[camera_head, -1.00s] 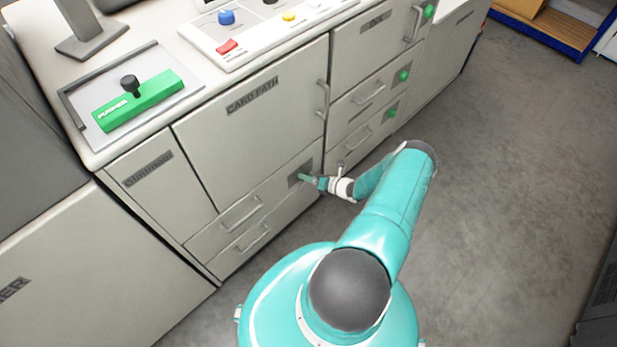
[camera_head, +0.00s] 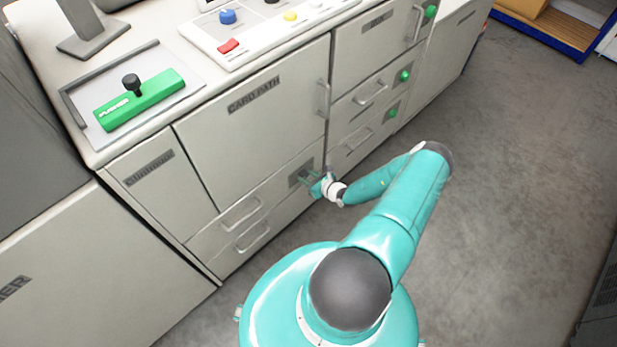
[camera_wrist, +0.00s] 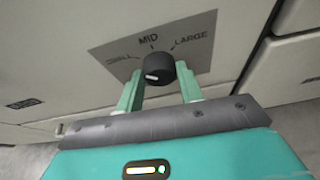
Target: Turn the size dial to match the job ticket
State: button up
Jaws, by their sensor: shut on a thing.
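The size dial (camera_wrist: 158,69) is a dark round knob on a grey plate (camera_wrist: 110,60) on the cabinet front. The plate reads SMALL on the left, MID at the top and LARGE on the right. A white mark shows on the lower left of the knob's face. My gripper (camera_wrist: 160,84) has its two green fingers on either side of the dial and is shut on it. In the head view, my gripper (camera_head: 311,179) is at the grey plate (camera_head: 300,171), and the dial is too small to make out. No job ticket can be made out.
The CARD PATH panel (camera_head: 240,135) is above the plate, and drawers with handles (camera_head: 241,212) are to its left. A green pusher block (camera_head: 140,100) and a control panel (camera_head: 250,40) are on top. The grey floor (camera_head: 510,190) at right is clear.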

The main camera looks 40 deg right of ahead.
jog(key=shift+n+h, duration=0.3)
dwell(0.4)
jog(key=o, duration=1)
jog(key=v, duration=1.3)
jog(key=shift+s+r, duration=0.1)
jog(key=shift+s, duration=0.25)
